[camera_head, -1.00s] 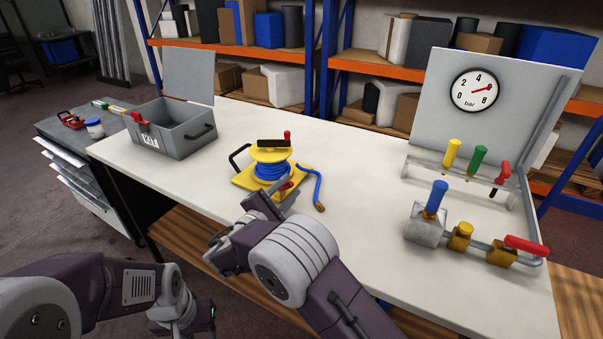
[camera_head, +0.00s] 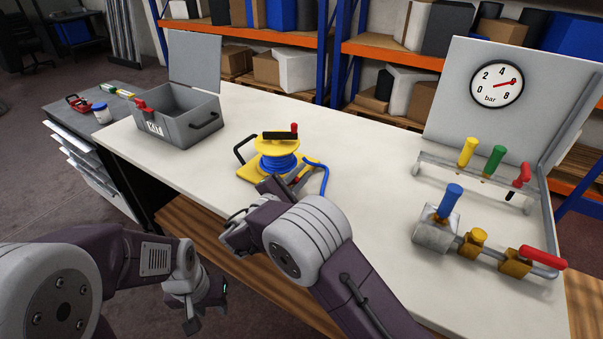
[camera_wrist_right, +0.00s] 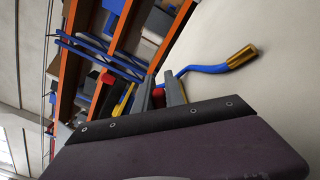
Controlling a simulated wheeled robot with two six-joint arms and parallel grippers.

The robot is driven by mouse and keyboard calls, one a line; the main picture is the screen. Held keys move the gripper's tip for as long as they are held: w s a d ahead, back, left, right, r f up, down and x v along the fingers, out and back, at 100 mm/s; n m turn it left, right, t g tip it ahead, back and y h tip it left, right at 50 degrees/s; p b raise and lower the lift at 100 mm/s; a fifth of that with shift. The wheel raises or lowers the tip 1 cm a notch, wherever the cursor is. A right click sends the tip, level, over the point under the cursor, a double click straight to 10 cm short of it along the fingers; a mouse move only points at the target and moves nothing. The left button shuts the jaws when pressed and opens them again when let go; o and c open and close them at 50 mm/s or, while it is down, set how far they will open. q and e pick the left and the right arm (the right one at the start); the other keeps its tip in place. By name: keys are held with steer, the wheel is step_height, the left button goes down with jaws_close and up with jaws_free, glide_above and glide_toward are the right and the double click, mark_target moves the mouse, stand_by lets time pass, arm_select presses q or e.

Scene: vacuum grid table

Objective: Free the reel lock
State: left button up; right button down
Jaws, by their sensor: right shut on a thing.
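The hose reel (camera_head: 277,158) is yellow with blue hose wound on it, a black bar on top and a red crank knob (camera_head: 294,127). It stands on a yellow base on the white bench. My right gripper (camera_head: 288,186) is at the front right of the base, shut on the small red lock knob, which is mostly hidden in the head view. In the right wrist view the red lock knob (camera_wrist_right: 158,97) shows between the fingers (camera_wrist_right: 160,93). My left gripper (camera_head: 207,306) hangs below the bench's front edge, apart from everything; its jaw opening is unclear.
The blue hose end curls right of the base, its brass tip (camera_wrist_right: 243,56) clear in the wrist view. A grey open kit box (camera_head: 185,118) stands left. A gauge panel (camera_head: 500,95) with coloured valve handles stands right. Bench between reel and valves is clear.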

steer(key=shift+w+a+r+n+p, duration=0.1)
steer(key=shift+a+r+n+p, duration=0.1)
steer(key=shift+n+p, duration=0.85)
steer(key=shift+w+a+r+n+p, duration=0.15)
steer(key=shift+w+n+p, duration=0.05)
steer(key=shift+n+p, duration=0.85)
steer(key=shift+w+a+n+p, duration=0.15)
steer(key=shift+a+n+p, duration=0.1)
steer(key=shift+n+p, duration=0.65)
steer(key=shift+n, duration=0.3)
steer(key=shift+a+f, duration=0.1)
steer(key=shift+f, duration=0.1)
steer(key=c, duration=1.4)
jaws_free()
steer(key=shift+w, duration=0.1)
steer(key=shift+w+r, duration=0.1)
steer(key=shift+r, duration=0.15)
